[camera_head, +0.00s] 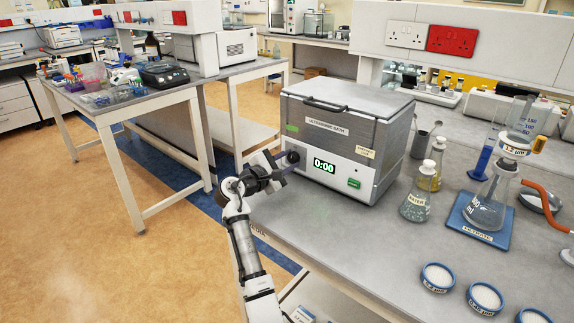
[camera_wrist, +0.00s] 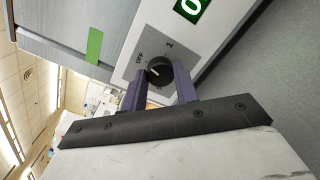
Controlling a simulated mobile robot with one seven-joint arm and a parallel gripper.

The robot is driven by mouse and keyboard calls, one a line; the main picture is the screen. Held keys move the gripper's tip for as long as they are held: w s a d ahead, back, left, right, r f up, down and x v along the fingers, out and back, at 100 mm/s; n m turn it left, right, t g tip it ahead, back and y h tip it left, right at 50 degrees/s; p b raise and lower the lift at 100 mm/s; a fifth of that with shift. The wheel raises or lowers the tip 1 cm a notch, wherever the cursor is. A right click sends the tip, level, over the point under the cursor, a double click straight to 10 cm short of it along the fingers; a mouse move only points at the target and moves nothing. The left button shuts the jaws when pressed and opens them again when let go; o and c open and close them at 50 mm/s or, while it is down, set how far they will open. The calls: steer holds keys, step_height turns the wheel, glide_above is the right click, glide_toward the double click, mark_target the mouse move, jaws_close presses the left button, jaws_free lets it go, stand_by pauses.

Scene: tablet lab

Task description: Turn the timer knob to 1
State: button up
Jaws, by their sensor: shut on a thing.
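The grey ultrasonic bath (camera_head: 345,120) stands on the bench with its lid closed. Its green display (camera_head: 324,165) reads 0:00. The black timer knob (camera_wrist: 159,70) is on a grey plate with OFF and 1 printed beside it. The white mark on the knob appears to point toward the OFF side in the wrist view. My gripper (camera_wrist: 158,84) has its two purple fingers on either side of the knob and is shut on it. In the head view my gripper (camera_head: 284,165) is at the left of the bath's front panel and partly hides the knob.
A green button (camera_head: 354,183) is right of the display. Glass bottles (camera_head: 415,205), a blue filtrate mat (camera_head: 465,228) with a flask, and several blue-rimmed dishes (camera_head: 437,277) stand to the right. The bench in front of the bath is clear.

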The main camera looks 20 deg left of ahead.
steer(key=m+b, duration=0.4)
steer(key=m, duration=0.3)
steer(key=shift+f+b, duration=0.2)
steer(key=shift+b, duration=0.2)
steer(key=m+b, duration=0.3)
steer(key=m, duration=0.2)
steer(key=shift+r+y+b, duration=0.1)
steer(key=shift+y+b, duration=0.25)
steer(key=shift+y, duration=0.05)
steer(key=shift+m, duration=0.4)
steer(key=o, duration=1)
steer(key=shift+r, duration=0.1)
steer(key=shift+c, duration=0.2)
steer(key=b+v, duration=0.2)
steer(key=v, duration=1.2)
steer(key=shift+d, duration=0.1)
